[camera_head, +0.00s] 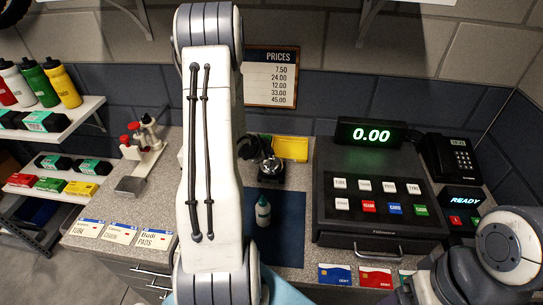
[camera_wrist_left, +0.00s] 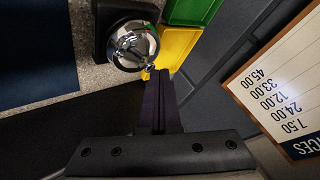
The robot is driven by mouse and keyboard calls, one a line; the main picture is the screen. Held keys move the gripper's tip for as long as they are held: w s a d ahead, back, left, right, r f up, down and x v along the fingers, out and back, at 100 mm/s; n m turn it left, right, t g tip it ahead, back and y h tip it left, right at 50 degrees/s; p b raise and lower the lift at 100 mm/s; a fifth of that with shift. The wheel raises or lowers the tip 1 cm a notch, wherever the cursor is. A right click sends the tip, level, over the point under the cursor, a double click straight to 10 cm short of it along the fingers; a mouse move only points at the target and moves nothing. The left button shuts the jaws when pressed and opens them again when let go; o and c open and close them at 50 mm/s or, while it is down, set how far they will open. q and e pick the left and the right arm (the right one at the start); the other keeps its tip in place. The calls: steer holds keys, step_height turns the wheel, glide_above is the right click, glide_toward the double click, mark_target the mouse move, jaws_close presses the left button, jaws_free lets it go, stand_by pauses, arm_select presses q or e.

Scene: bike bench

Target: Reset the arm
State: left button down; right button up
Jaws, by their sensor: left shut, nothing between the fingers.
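My left gripper (camera_wrist_left: 156,88) is shut and empty in the left wrist view, its dark fingers pressed together. Its tips appear close to a shiny chrome bell-like object (camera_wrist_left: 132,46) and a yellow bin (camera_wrist_left: 178,48); I cannot tell whether they touch anything. In the head view my white left arm rises through the middle and hides part of the bench. A dark part of the left gripper (camera_head: 248,147) shows just right of that arm, beside the chrome object (camera_head: 270,168).
A cash register (camera_head: 375,240) with a green display (camera_head: 371,133) stands right of the arm, with a card terminal (camera_head: 450,157) beyond. A small bottle (camera_head: 263,211) stands on a blue mat (camera_head: 288,240). Price cards (camera_head: 120,233) lie left. A price board (camera_head: 271,77) hangs behind.

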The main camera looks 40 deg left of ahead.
arm_select(q)
steer(key=shift+r+p, duration=0.6)
steer(key=shift+r, duration=0.25)
steer(key=shift+r, duration=0.1)
step_height(320, 180, up, 6)
steer(key=p, duration=0.5)
stand_by(2.1)
